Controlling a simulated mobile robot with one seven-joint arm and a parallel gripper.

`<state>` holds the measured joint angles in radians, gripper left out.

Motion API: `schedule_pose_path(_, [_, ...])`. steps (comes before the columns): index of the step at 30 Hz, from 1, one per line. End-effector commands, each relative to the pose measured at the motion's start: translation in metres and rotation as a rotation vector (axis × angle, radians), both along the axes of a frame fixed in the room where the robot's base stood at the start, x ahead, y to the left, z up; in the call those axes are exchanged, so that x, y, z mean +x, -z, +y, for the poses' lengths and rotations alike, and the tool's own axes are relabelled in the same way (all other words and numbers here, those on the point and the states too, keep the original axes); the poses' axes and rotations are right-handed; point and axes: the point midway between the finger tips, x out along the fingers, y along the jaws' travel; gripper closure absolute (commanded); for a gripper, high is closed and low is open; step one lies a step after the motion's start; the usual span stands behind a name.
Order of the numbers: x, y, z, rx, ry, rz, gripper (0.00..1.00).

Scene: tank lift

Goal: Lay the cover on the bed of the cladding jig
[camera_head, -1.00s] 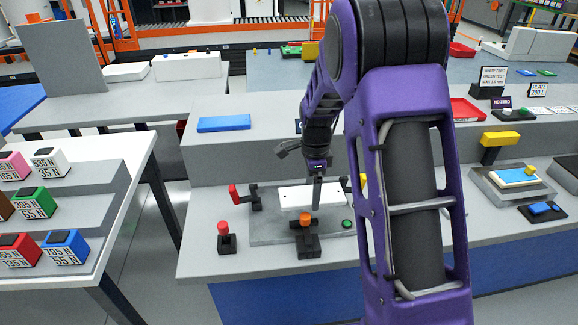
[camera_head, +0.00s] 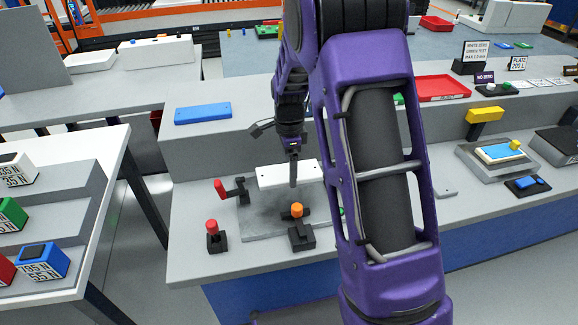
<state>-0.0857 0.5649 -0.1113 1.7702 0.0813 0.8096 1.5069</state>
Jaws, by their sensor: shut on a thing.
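The white cover (camera_head: 272,178) is a flat plate with small holes, at the rear of the cladding jig in the camera_head view. My gripper (camera_head: 293,183) points down at the cover's front side and is shut on it. The jig's grey bed (camera_head: 262,222) shows bare in front of the cover. I cannot tell how high the cover is above the bed. A red-handled clamp (camera_head: 221,188) is at the jig's left, and an orange-knobbed clamp (camera_head: 297,211) at its front. My arm hides the jig's right side.
A red-knobbed black block (camera_head: 213,234) stands at the jig's front left. A blue plate (camera_head: 203,112) lies on the raised shelf behind. To the right are a red tray (camera_head: 442,88) and a fixture with a yellow block (camera_head: 485,114). Coloured cubes stand on the left table.

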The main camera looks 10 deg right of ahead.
Motion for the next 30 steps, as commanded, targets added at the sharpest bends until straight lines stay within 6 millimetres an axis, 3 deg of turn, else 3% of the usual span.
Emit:
schedule_pose_path(16, [0.0, 0.048, 0.0, 0.0, -0.001, 0.001, 0.82])
schedule_pose_path(30, [0.0, 0.052, 0.0, 0.0, -0.001, 0.0, 0.82])
